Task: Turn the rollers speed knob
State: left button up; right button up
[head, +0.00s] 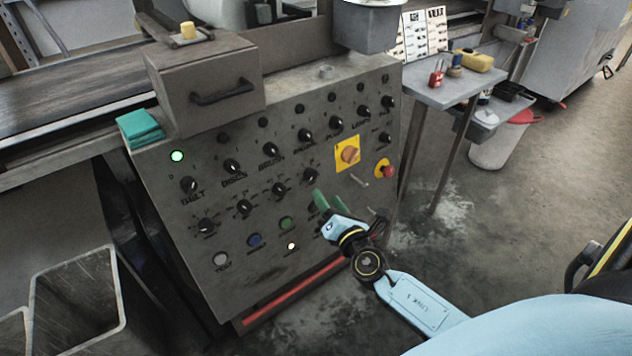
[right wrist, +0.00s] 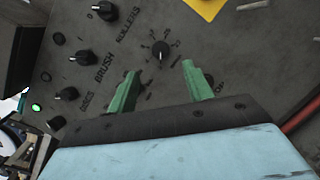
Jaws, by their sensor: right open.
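The grey control panel (head: 330,150) has rows of black knobs. The ROLLERS label shows in the right wrist view, with a black knob (right wrist: 105,10) beside it; in the head view this upper-row knob (head: 305,136) stands clear of my gripper. A lower-row black knob (right wrist: 160,50) with a dial scale lies past that label; it also shows in the head view (head: 310,175). My right gripper (head: 329,200) is open, its green fingers (right wrist: 160,72) apart just short of this lower knob, with nothing between them. I cannot tell whether they touch the panel. My left gripper is not in view.
A yellow plate with an orange rotary switch (head: 348,154) and a red emergency button (head: 387,171) sit right of the knobs. A lit green lamp (head: 177,156) is at left. A box with a black handle (head: 222,92) juts out above. A small table (head: 440,93) stands right.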

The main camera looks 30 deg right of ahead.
aim_at(313, 175)
jog(key=w, duration=0.4)
jog(key=w+d+b, duration=0.1)
jog(key=w, duration=0.2)
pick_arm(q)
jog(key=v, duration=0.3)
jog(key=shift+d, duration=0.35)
pick_arm(e)
jog(key=shift+w+d, duration=0.1)
jog(key=shift+w, duration=0.4)
jog(key=c, duration=1)
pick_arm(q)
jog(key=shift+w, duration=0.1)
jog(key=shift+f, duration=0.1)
pick_arm(e)
jog(key=shift+m, duration=0.4)
